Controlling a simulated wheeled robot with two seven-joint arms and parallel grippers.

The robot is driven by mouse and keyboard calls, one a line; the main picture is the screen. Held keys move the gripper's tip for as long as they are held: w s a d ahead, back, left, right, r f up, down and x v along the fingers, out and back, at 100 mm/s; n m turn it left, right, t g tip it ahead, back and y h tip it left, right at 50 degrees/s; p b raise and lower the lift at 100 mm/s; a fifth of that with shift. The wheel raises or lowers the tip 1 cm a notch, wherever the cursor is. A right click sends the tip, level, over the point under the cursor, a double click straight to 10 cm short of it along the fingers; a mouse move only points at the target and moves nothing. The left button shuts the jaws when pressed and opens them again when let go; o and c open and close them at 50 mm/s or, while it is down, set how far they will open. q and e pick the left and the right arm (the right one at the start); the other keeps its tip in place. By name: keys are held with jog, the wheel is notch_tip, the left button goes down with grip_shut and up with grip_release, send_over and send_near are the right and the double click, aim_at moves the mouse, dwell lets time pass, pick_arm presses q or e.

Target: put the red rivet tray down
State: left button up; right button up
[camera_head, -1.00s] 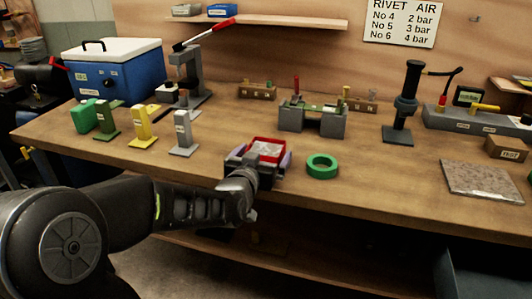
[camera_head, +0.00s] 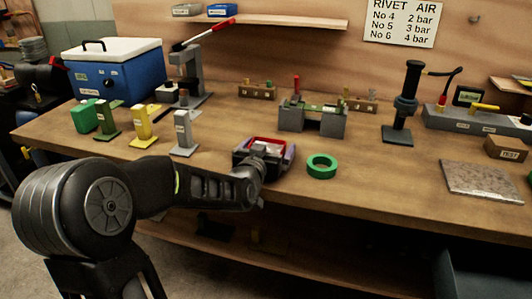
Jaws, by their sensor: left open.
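The red rivet tray (camera_head: 268,142) is near the front edge of the bench (camera_head: 390,185), left of a green tape roll, with pale contents inside. My left gripper (camera_head: 264,155) is at the tray, with a finger on either side of it. Its jaws are open. The wrist covers the near side of the tray, so I cannot tell whether the tray's underside rests fully on the bench. My right gripper is not in view.
A green tape roll (camera_head: 321,166) lies just right of the tray. Grey (camera_head: 184,134), yellow (camera_head: 142,127) and green (camera_head: 106,121) stands are to the left. A grey fixture (camera_head: 312,119) is behind. The bench is clear between the roll and the speckled plate (camera_head: 482,180).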

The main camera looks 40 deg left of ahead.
aim_at(269, 141)
pick_arm(q)
jog(key=shift+c, duration=0.2)
jog(key=c, duration=1.6)
notch_tip(269, 141, up, 10)
jog(key=shift+r+p, duration=0.1)
jog(key=shift+p, duration=0.75)
jog(key=shift+c, duration=0.2)
